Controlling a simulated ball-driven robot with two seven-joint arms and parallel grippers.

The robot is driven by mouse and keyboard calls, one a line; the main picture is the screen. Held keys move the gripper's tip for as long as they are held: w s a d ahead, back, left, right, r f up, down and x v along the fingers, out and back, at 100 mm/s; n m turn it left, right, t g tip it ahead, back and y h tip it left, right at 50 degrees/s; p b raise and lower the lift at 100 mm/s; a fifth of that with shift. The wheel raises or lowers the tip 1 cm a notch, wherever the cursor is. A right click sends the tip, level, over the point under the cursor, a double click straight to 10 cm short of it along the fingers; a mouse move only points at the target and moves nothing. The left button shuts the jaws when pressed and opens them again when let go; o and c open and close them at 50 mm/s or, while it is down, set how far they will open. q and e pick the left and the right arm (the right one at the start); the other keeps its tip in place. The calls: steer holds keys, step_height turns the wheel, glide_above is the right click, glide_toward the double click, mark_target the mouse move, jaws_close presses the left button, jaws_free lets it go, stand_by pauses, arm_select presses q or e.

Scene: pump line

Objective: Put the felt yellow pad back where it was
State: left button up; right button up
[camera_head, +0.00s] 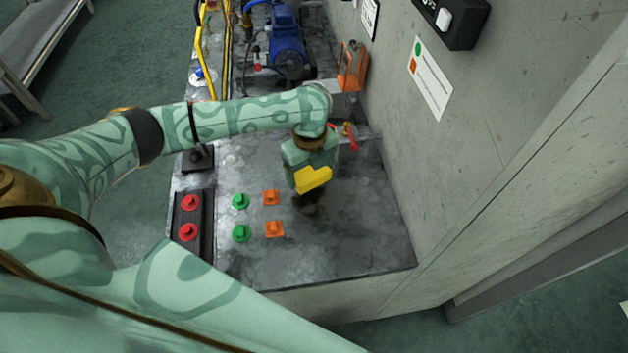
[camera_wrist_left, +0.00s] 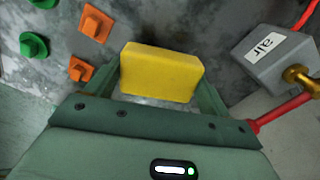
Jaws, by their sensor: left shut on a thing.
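The yellow felt pad (camera_head: 313,179) is a small block held at the end of my left gripper (camera_head: 311,178). In the left wrist view the pad (camera_wrist_left: 160,72) sits between the two fingers of the left gripper (camera_wrist_left: 160,85), which are shut on its sides. In the head view a dark shadow lies on the grey bench top (camera_head: 350,240) below the pad, so it seems to be held above the surface. My right gripper is not in view.
Green knobs (camera_head: 241,201), orange pieces (camera_head: 271,197) and red knobs (camera_head: 190,202) on a dark strip stand left of the pad. A grey box marked "air" (camera_wrist_left: 270,55) is near the gripper. A wall (camera_head: 420,180) bounds the right; the front right bench is clear.

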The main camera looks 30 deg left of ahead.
mark_target(313, 180)
arm_select(q)
steer(key=f+b, duration=0.1)
steer(key=f, duration=0.1)
steer(key=f+b, duration=0.1)
steer(key=f, duration=0.1)
steer(key=shift+d, duration=0.4)
steer(key=shift+c, duration=0.3)
steer(key=o, duration=0.9)
step_height(313, 180, up, 12)
steer(key=p, duration=0.5)
steer(key=shift+r+p, duration=0.1)
steer(key=shift+p, duration=0.2)
steer(key=shift+a, duration=0.1)
